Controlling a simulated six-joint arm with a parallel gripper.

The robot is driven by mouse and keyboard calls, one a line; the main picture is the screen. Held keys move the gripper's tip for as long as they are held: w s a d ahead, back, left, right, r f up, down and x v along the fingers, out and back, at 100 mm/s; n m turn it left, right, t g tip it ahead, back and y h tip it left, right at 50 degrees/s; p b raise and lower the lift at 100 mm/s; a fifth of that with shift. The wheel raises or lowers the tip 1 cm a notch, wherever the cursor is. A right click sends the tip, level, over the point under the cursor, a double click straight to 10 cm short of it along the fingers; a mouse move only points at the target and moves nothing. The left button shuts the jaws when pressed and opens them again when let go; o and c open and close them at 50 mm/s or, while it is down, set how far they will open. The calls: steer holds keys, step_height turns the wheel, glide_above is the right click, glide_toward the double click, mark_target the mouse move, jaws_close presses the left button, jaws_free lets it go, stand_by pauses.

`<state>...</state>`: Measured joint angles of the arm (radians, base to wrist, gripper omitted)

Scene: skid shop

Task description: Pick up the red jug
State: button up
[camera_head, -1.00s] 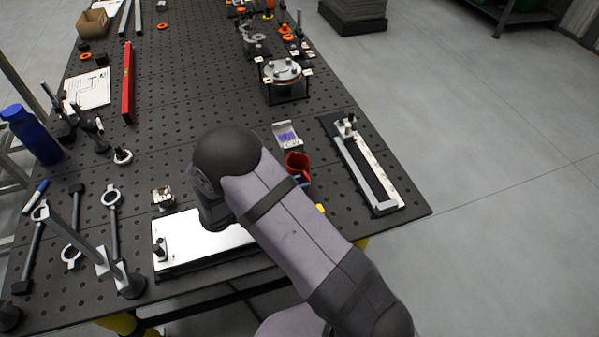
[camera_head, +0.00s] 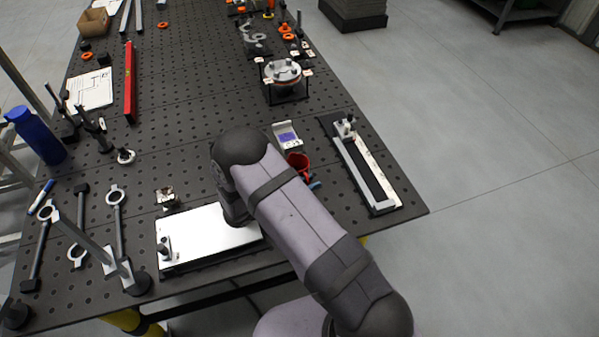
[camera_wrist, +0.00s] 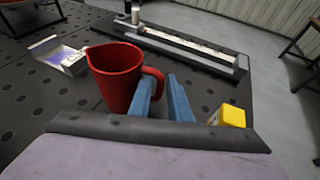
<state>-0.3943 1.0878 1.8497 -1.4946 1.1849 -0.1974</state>
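The red jug (camera_head: 300,162) stands upright on the black perforated table, partly hidden behind my arm in the head view. In the wrist view the jug (camera_wrist: 112,80) is large and left of centre, with its handle on the right. My gripper (camera_wrist: 161,78) has two blue fingers, which are apart. The left finger overlaps the lower right side of the jug, and the handle's outer edge shows toward the gap between the fingers. Whether a finger touches the jug I cannot tell. In the head view only a bit of blue finger shows beside the jug.
A white holder with a purple label (camera_head: 287,137) stands just beyond the jug. A long rail fixture (camera_head: 365,165) lies to its right, near the table edge. A yellow block (camera_wrist: 229,115) is right of my fingers. A silver plate (camera_head: 205,236) lies left of my arm.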

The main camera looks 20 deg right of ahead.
jaws_close()
steer(key=shift+r, duration=0.25)
stand_by(0.3)
steer(key=shift+r+b, duration=1.65)
steer(key=shift+r, duration=2.95)
steer(key=shift+r, duration=0.1)
